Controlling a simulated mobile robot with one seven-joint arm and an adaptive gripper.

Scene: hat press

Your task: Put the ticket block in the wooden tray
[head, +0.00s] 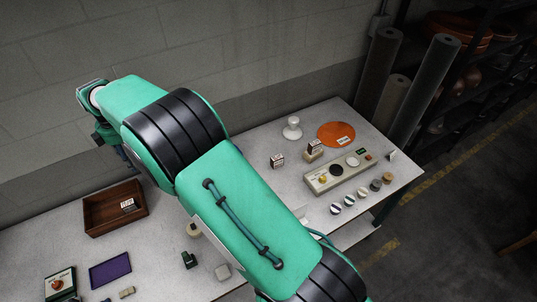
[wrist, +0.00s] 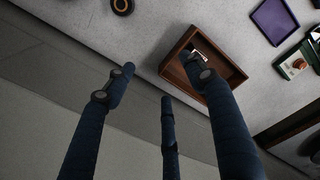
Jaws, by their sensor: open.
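The brown wooden tray (head: 97,222) sits on the left part of the table; it also shows in the wrist view (wrist: 235,78). A small dark block with a white printed face (head: 128,205), which looks like the ticket block, lies inside the tray near its right wall. Its white face shows in the wrist view (wrist: 200,46), partly covered by a finger. My gripper (wrist: 160,82) is open, its fingers spread with nothing between them. One finger overlaps the tray in the wrist view.
Similar small labelled blocks stand at the back, one alone (head: 277,161) and one on a wooden stand (head: 314,147). A control panel (head: 340,172), orange disc (head: 337,134) and white knob (head: 292,129) are nearby. A purple tray (head: 110,270) lies front left. A wall runs behind the table.

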